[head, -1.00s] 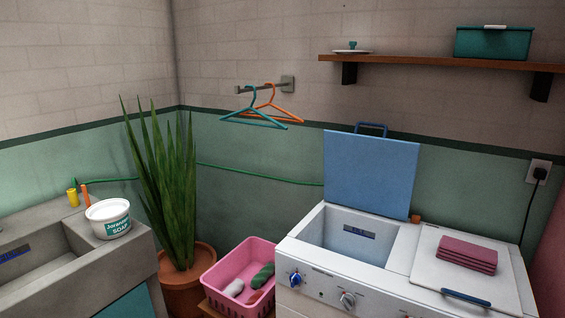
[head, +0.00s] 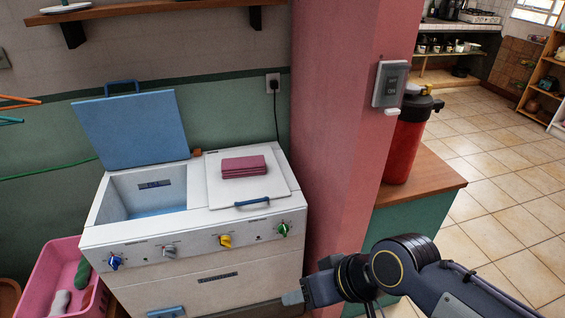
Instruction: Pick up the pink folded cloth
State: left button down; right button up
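The pink folded cloth (head: 244,166) lies flat in a small stack on the closed white right-hand lid (head: 265,187) of the washing machine (head: 190,240). Nothing touches it from above. My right arm comes in from the lower right, and its gripper end (head: 298,299) is in front of the machine's lower right corner, well below and apart from the cloth. The fingers are too small and dark to tell open from shut. My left gripper is not in view.
The machine's blue left lid (head: 132,130) stands open over its tub. A pink basket (head: 62,285) is on the left. A pink pillar (head: 335,120) stands right of the machine, beside a wooden counter (head: 425,185) with a red container (head: 405,145). A shelf (head: 180,18) hangs above.

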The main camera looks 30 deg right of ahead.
aim_at(245, 166)
jog(key=z, duration=0.7)
jog(key=i+u, duration=0.35)
jog(key=i, duration=0.2)
jog(key=i+l+u, duration=0.15)
jog(key=i+u, duration=0.2)
jog(key=i, duration=0.25)
